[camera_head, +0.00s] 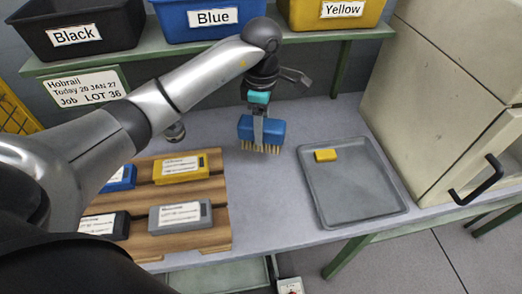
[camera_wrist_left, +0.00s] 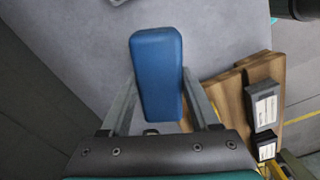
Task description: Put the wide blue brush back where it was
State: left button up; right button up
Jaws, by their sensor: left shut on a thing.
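The wide blue brush (camera_head: 261,131) has a blue block and pale bristles pointing down. My left gripper (camera_head: 258,125) is shut on it and holds it over the grey table, between the wooden board and the grey tray. In the left wrist view the brush's blue top (camera_wrist_left: 158,75) shows between the two fingers of my left gripper (camera_wrist_left: 160,105). I cannot tell whether the bristles touch the table. My right gripper is not in view.
A wooden board (camera_head: 222,222) at left holds several labelled blocks, blue, yellow, black and grey. Black, blue and yellow bins (camera_head: 210,20) stand on a shelf behind. A beige cabinet (camera_head: 440,90) stands right.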

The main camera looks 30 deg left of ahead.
pick_arm(q)
notch_tip(320, 180, down, 5)
jog(key=shift+f+b, duration=0.1)
jog(key=shift+b, duration=0.2)
notch_tip(320, 180, down, 3)
jog(key=shift+f+b, duration=0.1)
jog(key=shift+b, duration=0.2)
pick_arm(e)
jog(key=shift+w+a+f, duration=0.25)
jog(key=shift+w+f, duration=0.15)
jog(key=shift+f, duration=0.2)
pick_arm(q)
jog(key=shift+f, duration=0.15)
jog(key=o, duration=1.4)
jog(key=shift+o, duration=0.2)
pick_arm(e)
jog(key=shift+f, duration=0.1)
